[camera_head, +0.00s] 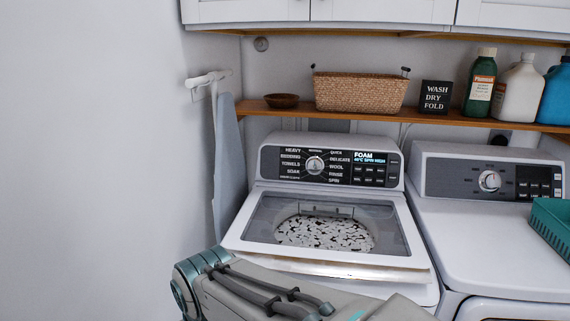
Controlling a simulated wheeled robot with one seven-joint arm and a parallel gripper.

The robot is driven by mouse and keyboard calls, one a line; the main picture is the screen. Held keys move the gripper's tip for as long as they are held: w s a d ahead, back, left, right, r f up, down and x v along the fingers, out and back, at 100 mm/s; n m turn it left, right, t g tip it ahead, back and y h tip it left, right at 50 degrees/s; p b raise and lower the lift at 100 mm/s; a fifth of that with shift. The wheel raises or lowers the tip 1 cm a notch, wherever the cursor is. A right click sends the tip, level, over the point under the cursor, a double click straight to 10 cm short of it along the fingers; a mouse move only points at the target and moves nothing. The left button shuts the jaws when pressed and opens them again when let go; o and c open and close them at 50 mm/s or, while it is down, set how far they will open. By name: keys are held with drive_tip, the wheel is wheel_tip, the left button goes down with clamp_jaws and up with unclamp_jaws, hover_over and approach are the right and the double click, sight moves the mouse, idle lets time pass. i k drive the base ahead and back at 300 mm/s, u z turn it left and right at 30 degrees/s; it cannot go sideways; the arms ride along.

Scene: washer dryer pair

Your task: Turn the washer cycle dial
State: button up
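The washer (420,262) stands in the middle of the head view, a white top-loader with a glass lid that is shut. Its cycle dial (315,165) is a round silver knob on the dark control panel, ringed by cycle names such as HEAVY, TOWELS and DELICATE. The display (371,158) to its right reads FOAM and a line about spin. My arm crosses the bottom of the view in front of the washer, below and apart from the dial. My gripper is outside the frame.
The dryer (490,250) with its own knob (490,181) stands at right, a teal basket (552,225) on top. A wooden shelf (440,116) above holds a wicker basket (360,92), a bowl (282,100), a sign (436,96) and bottles. An ironing board (227,165) hangs left.

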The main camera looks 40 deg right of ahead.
sight(315, 166)
drive_tip(key=z, duration=0.8)
drive_tip(key=i, duration=0.85)
drive_tip(key=z, duration=0.85)
